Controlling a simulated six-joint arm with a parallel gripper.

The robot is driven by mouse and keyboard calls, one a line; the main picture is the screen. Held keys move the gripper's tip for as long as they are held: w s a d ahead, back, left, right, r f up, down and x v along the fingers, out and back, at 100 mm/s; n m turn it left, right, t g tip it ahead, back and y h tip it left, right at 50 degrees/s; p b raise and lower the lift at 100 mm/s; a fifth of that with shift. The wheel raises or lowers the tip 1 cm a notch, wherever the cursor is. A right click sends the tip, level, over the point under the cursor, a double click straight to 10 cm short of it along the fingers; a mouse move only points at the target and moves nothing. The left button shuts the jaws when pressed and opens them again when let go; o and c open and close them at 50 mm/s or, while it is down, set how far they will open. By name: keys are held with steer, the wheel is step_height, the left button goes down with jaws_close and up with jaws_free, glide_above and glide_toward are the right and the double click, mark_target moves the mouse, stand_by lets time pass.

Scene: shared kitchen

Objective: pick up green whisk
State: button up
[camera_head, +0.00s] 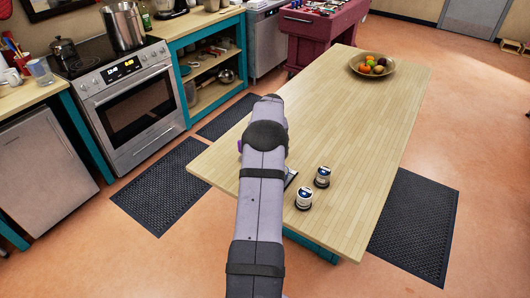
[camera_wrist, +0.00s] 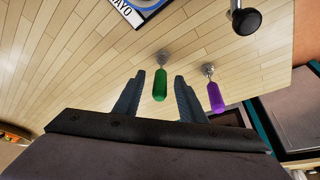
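The green whisk (camera_wrist: 160,85) shows in the wrist view, its green handle toward my gripper and its metal end pointing away, over the wooden table (camera_wrist: 85,60). My gripper (camera_wrist: 158,95) is open, with one finger on each side of the green handle and gaps between. I cannot tell how high the fingers are above it. In the head view my arm hides the whisk and the gripper.
A purple-handled utensil (camera_wrist: 215,95) lies just right of my right finger. In the head view two jars (camera_head: 322,177) stand right of my arm, and a fruit bowl (camera_head: 388,72) sits at the far end.

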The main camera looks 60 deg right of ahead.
steer(key=shift+f, duration=0.3)
jaws_close()
steer(key=shift+r, duration=0.1)
